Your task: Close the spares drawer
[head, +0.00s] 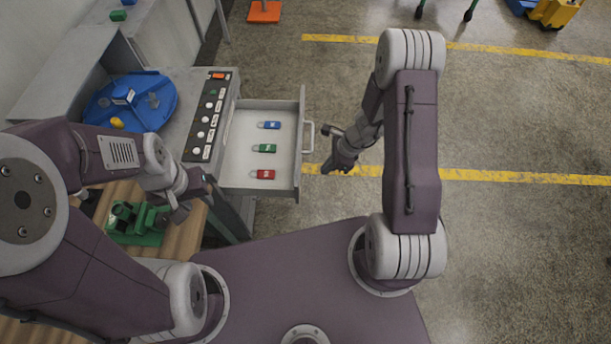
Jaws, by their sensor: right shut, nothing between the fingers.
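The spares drawer (238,138) is pulled out from the grey cabinet in the head view, toward the right. Its front carries a pale bar handle (309,137). Inside lie a blue tag (269,125), a green tag (265,148) and a red tag (263,174). My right gripper (328,170) is shut and empty, just right of the drawer front and slightly below the handle in the picture. It appears apart from the handle. My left gripper (180,212) is left of the drawer, above the green item; its fingers are too unclear to judge.
A black control panel (208,120) with several knobs lies along the drawer's left. A blue round object (130,102) sits on the bench. A green fixture (135,222) stands on a wooden surface at lower left. Open floor lies right of the drawer.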

